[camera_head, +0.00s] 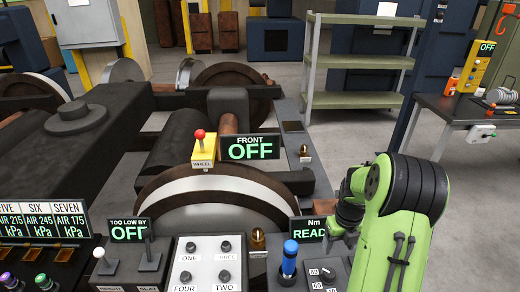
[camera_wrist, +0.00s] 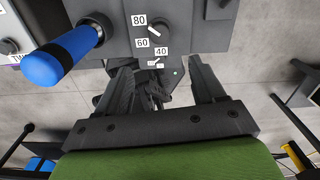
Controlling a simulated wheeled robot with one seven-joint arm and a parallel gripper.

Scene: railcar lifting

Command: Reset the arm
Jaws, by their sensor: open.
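My green arm (camera_head: 405,215) is bent at the right of the head view, beside the control panels. In the wrist view my gripper (camera_wrist: 160,68) is open, with its two dark fingers apart and nothing held between them. The fingers point toward the edge of a grey panel (camera_wrist: 185,15) with a dial (camera_wrist: 154,32) marked 80, 60 and 40. A blue-handled tool (camera_wrist: 65,55) stands left of the fingers, apart from them. It also shows upright in its holder in the head view (camera_head: 290,252).
A white button box (camera_head: 208,262), two levers by a "TOO LOW BY OFF" display (camera_head: 129,230) and a "READ" display (camera_head: 309,229) line the front. A wheelset (camera_head: 215,195) carries a yellow wheel switch (camera_head: 203,150). A workbench (camera_head: 465,112) stands right; grey floor lies between.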

